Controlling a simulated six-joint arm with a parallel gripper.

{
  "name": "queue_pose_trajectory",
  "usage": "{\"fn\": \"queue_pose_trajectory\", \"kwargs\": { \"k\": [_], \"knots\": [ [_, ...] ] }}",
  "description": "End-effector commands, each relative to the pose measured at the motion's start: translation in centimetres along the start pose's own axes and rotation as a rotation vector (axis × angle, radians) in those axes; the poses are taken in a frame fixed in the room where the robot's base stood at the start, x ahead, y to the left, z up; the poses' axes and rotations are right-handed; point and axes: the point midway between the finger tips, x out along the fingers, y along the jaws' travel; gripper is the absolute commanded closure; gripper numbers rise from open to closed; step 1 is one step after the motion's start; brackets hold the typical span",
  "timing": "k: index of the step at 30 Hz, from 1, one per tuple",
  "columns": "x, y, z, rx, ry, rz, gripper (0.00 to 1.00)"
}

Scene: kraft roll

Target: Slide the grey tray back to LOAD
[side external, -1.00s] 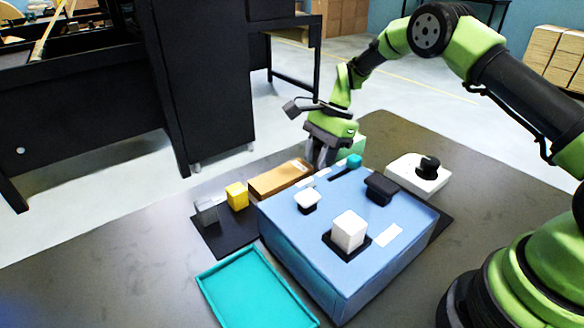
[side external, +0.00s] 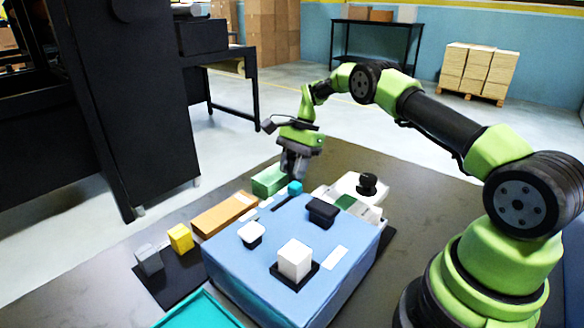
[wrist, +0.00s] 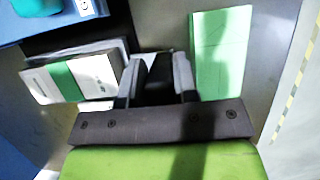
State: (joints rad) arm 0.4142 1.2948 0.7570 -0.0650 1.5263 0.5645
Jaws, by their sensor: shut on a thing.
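The grey tray (wrist: 124,50) lies beside the blue box, left of my gripper in the wrist view. A white stack with a green band (wrist: 62,75) sits in it. In the side view the banded stack (side external: 346,201) shows behind the blue box, and most of the tray is hidden. My gripper (side external: 292,174) points down beyond the blue box. In the wrist view my gripper (wrist: 158,66) is shut on a dark upright piece at the tray's right end, which looks like its handle. The exact contact is hard to see. No LOAD marking is readable.
The blue box (side external: 310,255) stands in front, with a teal knob (side external: 295,188) at its far edge. A green block (side external: 268,180) lies close beside my gripper. A white box with a black knob (side external: 366,186) stands to the right. An orange-brown block (side external: 222,214) lies left.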

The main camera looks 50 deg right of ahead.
Motion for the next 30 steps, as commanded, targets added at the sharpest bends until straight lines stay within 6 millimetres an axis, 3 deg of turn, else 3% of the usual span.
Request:
{"fn": "queue_pose_trajectory", "kwargs": {
  "k": [2, 3, 5, 14, 24, 30],
  "knots": [
    [-0.3, 0.1, -0.6, 0.002, 0.017, -0.005, 1.00],
    [-0.3, 0.1, -0.7, 0.002, 0.017, -0.006, 0.70],
    [-0.2, 0.1, -0.6, 0.002, 0.016, -0.006, 0.62],
    [-0.4, 0.0, -0.4, 0.001, 0.012, -0.005, 0.62],
    [-5.7, 0.0, -0.4, 0.001, 0.015, -0.009, 0.62],
    [-7.3, 0.1, -0.5, 0.001, 0.015, -0.007, 0.62]
  ]
}}
